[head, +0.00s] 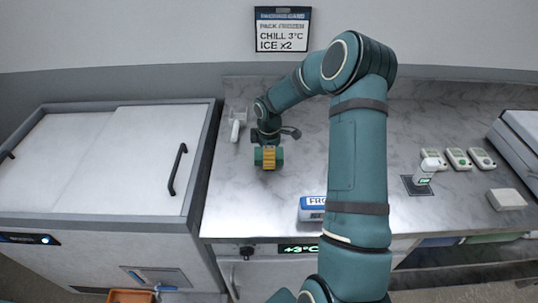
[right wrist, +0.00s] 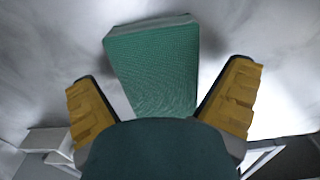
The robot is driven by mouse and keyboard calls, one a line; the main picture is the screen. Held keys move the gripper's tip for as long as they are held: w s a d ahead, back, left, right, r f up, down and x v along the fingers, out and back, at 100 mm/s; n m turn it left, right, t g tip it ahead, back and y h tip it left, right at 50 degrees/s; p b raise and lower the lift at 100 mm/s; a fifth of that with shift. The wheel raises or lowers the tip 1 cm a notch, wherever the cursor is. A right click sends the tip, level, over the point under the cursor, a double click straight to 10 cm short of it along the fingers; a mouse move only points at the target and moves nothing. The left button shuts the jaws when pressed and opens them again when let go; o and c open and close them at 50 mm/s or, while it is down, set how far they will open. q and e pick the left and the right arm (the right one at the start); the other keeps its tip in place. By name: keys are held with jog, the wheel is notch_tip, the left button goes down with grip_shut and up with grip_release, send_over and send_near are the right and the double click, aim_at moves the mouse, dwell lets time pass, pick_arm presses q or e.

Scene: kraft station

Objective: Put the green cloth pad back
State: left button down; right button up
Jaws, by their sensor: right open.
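The green cloth pad (right wrist: 152,65) shows in the right wrist view as a textured green block ahead of my right gripper (right wrist: 162,82). The gripper's two yellow fingers stand wide apart, one on each side of the pad's lower part, with gaps between. The gripper's body hides the pad's near end. In the head view my right gripper (head: 268,157) is low over the left part of the steel counter. Green ends of the pad (head: 279,157) show on both sides of a yellow finger. Whether the pad touches the counter is hard to tell. My left gripper is not in view.
A white handled item (head: 237,127) lies on the counter (head: 235,205) just left of the gripper. A blue-and-white box (head: 312,209) sits near the front edge. Small timers (head: 457,158), a stand device (head: 425,172) and a white block (head: 506,199) are at right. A chest freezer (head: 90,165) adjoins at left.

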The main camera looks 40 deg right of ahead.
notch_tip(320, 180, up, 12)
jog(key=p, duration=0.1)
jog(key=shift+r, duration=0.15)
dwell(0.6)
